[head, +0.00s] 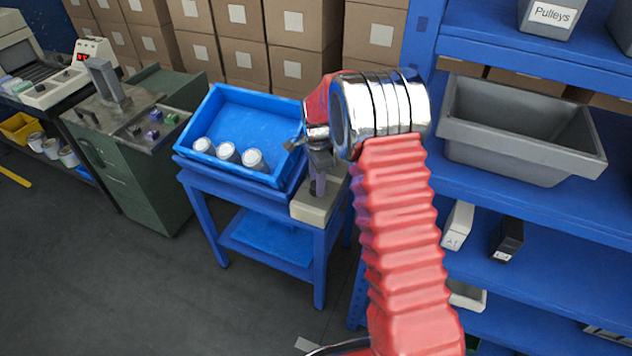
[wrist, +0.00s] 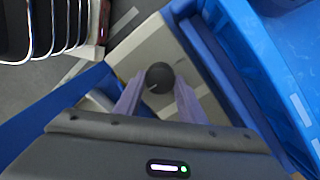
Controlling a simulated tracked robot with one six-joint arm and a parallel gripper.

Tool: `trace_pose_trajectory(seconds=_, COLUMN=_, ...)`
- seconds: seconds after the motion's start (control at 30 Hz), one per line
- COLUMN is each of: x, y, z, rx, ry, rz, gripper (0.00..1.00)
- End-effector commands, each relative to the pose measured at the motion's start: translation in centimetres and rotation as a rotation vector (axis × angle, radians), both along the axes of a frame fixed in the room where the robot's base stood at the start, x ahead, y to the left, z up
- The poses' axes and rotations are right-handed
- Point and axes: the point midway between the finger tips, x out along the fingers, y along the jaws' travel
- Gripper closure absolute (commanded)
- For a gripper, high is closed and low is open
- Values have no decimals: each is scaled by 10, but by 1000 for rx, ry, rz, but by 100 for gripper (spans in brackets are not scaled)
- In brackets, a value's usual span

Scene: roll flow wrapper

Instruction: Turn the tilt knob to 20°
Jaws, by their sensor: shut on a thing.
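The tilt knob (wrist: 160,74) is a round dark knob with a small pale mark, seen from above in the wrist view. It sits on a beige box (head: 312,208) at the right end of the blue table in the head view; there my gripper (head: 318,186) hides it. My gripper (wrist: 160,84) points down, with a purple finger on each side of the knob, shut on it. No degree scale or angle reading is legible.
A blue tray (head: 245,98) with several white-lidded jars stands on the blue table (head: 250,208), close beside the box. A blue shelf with grey bins (head: 520,150) stands to the right. Cardboard boxes (head: 299,68) are stacked behind.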

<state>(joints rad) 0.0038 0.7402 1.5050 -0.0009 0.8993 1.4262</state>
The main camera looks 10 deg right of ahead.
Motion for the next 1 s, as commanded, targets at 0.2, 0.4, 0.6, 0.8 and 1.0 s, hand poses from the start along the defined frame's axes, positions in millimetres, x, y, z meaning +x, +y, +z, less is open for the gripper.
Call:
trace_pose_trajectory(seconds=0.2, x=4, y=2, z=3, rx=3, ry=-13, rz=1, gripper=51)
trace_pose_trajectory(seconds=0.4, x=2, y=1, z=2, rx=1, ry=-8, rz=1, gripper=45)
trace_pose_trajectory(seconds=0.6, x=2, y=1, z=3, rx=1, ry=-6, rz=1, gripper=45)
trace_pose_trajectory(seconds=0.8, x=2, y=1, z=21, rx=1, ry=-7, rz=1, gripper=45)
trace_pose_trajectory(seconds=1.0, x=3, y=1, z=54, rx=1, ry=-9, rz=1, gripper=45)
